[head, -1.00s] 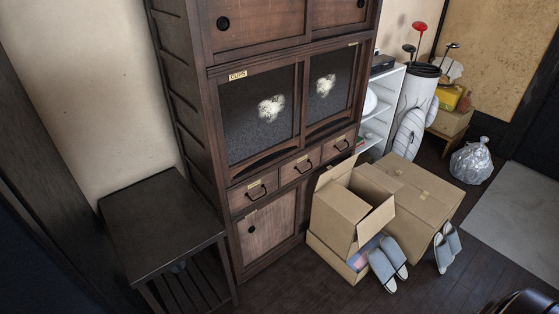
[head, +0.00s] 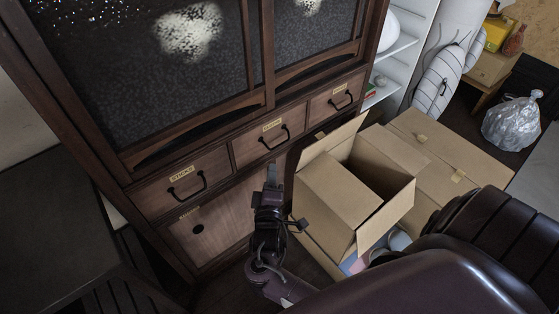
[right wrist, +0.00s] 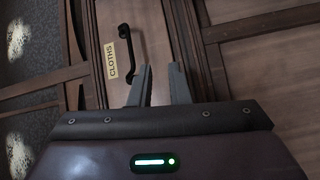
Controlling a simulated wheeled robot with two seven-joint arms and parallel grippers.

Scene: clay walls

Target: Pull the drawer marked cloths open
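The drawer marked cloths (right wrist: 112,25) shows in the right wrist view, with its yellow label (right wrist: 111,59) and a dark bar handle (right wrist: 126,45). In the head view it appears to be the middle drawer (head: 247,150) of the row of three, its handle (head: 274,139) on the front; its label is too small to read there. The drawer looks shut. My right gripper (head: 272,172) is just below and in front of it. In the right wrist view its two fingers (right wrist: 160,80) are apart with nothing between them, short of the handle. My left gripper is not in view.
The left drawer (head: 150,201) is labelled sticks; another drawer (head: 322,108) is at the right. An open cardboard box (head: 335,195) stands close to the right of my right gripper. A dark side table (head: 45,220) is at the left. Lower cabinet doors (head: 222,225) lie below the drawers.

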